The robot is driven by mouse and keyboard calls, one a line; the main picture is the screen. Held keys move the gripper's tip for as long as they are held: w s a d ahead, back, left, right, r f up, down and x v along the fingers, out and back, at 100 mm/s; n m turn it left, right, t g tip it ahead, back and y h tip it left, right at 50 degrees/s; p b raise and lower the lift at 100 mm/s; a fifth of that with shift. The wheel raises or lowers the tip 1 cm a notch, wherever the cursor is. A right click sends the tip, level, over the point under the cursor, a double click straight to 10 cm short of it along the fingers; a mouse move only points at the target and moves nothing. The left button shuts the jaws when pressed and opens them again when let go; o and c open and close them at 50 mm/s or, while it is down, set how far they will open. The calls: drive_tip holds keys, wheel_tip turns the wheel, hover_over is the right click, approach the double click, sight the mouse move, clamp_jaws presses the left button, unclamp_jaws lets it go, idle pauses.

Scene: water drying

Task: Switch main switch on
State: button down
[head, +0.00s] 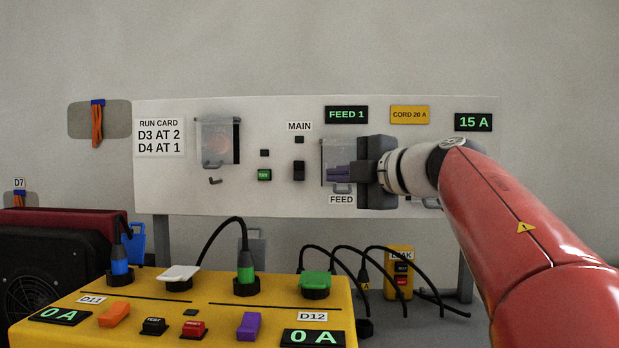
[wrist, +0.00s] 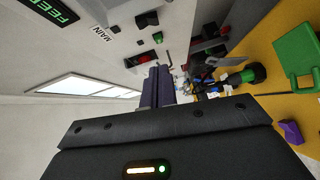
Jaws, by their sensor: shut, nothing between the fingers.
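The main switch (head: 299,171) is a black rocker on the white panel, below the MAIN label (head: 299,126) and a small dark lamp (head: 299,140). It also shows at the top of the wrist view (wrist: 147,20). Whether the rocker is on or off cannot be told. My gripper (head: 330,173) is shut and empty, its dark purple fingers pointing left in front of the feed cover, just right of the switch. The finger tips show in the wrist view (wrist: 156,70), apart from the switch.
A clear feed cover (head: 330,155) is partly hidden behind my gripper. A green button (head: 264,175) and another clear cover (head: 218,140) lie left of the switch. A yellow distribution box (head: 220,312) with plugs and cables stands in front, below the panel. Displays read FEED 1 (head: 346,115) and 15 A (head: 473,122).

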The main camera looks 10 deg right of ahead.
approach(294, 178)
drive_tip(key=w+a, duration=0.2)
drive_tip(key=a, duration=0.2)
drive_tip(key=w, duration=0.1)
drive_tip(key=w+d, duration=0.1)
drive_tip(key=w, duration=0.1)
drive_tip(key=shift+w+f+p, duration=0.15)
drive_tip(key=shift+f+p, duration=0.05)
drive_tip(key=shift+p, duration=0.15)
drive_tip(key=shift+f, duration=0.1)
drive_tip(key=shift+w+f, duration=0.1)
drive_tip(key=shift+w, duration=0.05)
drive_tip(key=shift+d, duration=0.1)
